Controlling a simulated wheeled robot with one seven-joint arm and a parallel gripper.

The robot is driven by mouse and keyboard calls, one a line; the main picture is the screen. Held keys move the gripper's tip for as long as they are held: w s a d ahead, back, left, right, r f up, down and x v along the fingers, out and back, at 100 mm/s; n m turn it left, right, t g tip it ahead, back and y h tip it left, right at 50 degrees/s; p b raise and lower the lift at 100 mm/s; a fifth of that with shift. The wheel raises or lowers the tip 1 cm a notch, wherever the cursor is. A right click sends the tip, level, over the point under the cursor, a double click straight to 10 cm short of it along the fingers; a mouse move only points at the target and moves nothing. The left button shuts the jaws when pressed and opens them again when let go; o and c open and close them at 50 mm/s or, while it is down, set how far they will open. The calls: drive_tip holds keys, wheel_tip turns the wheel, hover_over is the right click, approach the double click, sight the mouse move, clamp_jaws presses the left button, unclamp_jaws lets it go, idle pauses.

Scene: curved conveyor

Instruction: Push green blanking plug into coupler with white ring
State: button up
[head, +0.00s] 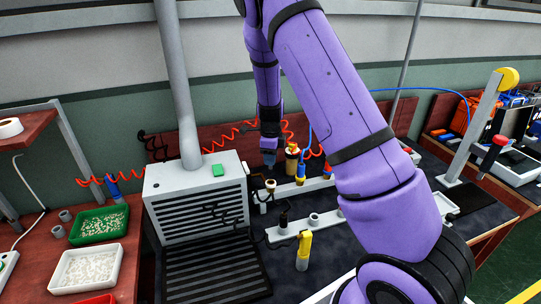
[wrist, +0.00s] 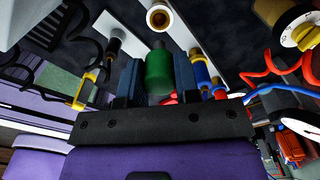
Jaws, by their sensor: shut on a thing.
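My gripper (wrist: 157,78) is shut on the green blanking plug (wrist: 159,73), which sits upright between the two dark blue fingers in the wrist view. In the head view my gripper (head: 268,157) points down above the bench, and the plug cannot be made out there. The coupler with white ring (wrist: 159,18) shows in the wrist view ahead of the plug, its round mouth open and apart from it. In the head view this coupler (head: 271,185) stands just below my gripper, with a visible gap.
A blue fitting with a yellow ring (wrist: 201,73) stands close right of the fingers, a black fitting (wrist: 115,43) to the left. A grey slatted box (head: 200,198) stands left of my gripper. Red coiled hoses (head: 130,177) hang behind. A yellow-handled tool (head: 304,250) stands in front.

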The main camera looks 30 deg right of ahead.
sight(271, 168)
drive_tip(key=shift+f, duration=2.4)
drive_tip(key=shift+f, duration=1.9)
drive_tip(key=o, duration=1)
drive_tip(key=shift+r, duration=0.1)
wheel_tip(271, 168, up, 11)
drive_tip(key=shift+f, duration=0.2)
